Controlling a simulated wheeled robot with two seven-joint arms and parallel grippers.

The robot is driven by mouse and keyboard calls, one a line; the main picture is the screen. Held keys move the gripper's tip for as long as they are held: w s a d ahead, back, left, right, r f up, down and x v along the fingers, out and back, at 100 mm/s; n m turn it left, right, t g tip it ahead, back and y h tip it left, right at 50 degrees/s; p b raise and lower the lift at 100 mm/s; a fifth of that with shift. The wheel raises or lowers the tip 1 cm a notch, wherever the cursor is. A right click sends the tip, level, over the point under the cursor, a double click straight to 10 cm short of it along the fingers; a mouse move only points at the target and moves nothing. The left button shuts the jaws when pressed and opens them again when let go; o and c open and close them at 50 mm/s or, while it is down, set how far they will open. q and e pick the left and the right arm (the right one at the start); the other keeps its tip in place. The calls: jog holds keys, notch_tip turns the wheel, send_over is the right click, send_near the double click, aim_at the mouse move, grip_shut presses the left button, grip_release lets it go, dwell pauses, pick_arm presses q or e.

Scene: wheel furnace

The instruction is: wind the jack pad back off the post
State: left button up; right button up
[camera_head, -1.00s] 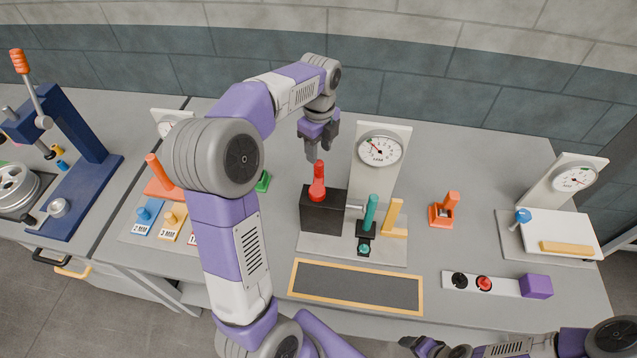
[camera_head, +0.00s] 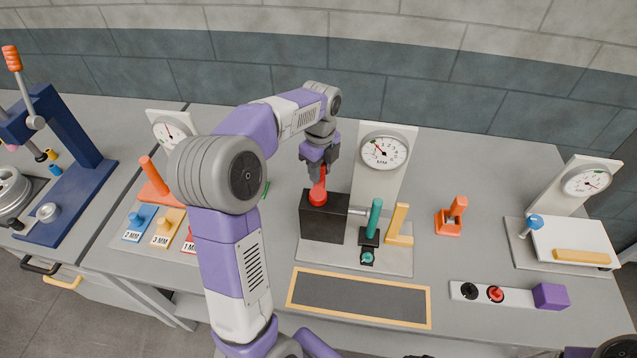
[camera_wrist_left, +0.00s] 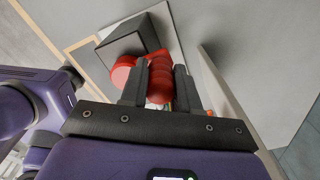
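The jack is a black block (camera_head: 324,222) on a grey plate, with a red crank handle (camera_head: 318,188) on top. A silver shaft (camera_head: 357,211) runs from its right side toward the teal post (camera_head: 375,220). At this size I cannot tell whether the jack pad touches the post. A dial gauge (camera_head: 384,152) stands behind, its needle pointing up-left. My left gripper (camera_head: 318,170) is down at the crank handle. In the left wrist view, the red handle (camera_wrist_left: 160,85) lies between its fingers, with no clear gap on either side.
A yellow upright piece (camera_head: 399,222) stands beside the post. An orange block (camera_head: 451,217) is to the right, a dark framed mat (camera_head: 358,300) in front. A button strip (camera_head: 515,294) lies front right. Colored weights (camera_head: 165,229) and a blue press (camera_head: 60,170) are left.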

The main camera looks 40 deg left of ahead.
pick_arm(q)
grip_shut()
jog(key=d, duration=0.3)
jog(key=shift+w, duration=0.4)
jog(key=shift+s+d+f, duration=0.1)
jog(key=shift+s+d, duration=0.1)
jog(key=shift+d, duration=0.35)
jog(key=shift+s+d, duration=0.4)
jog(key=shift+d, duration=0.35)
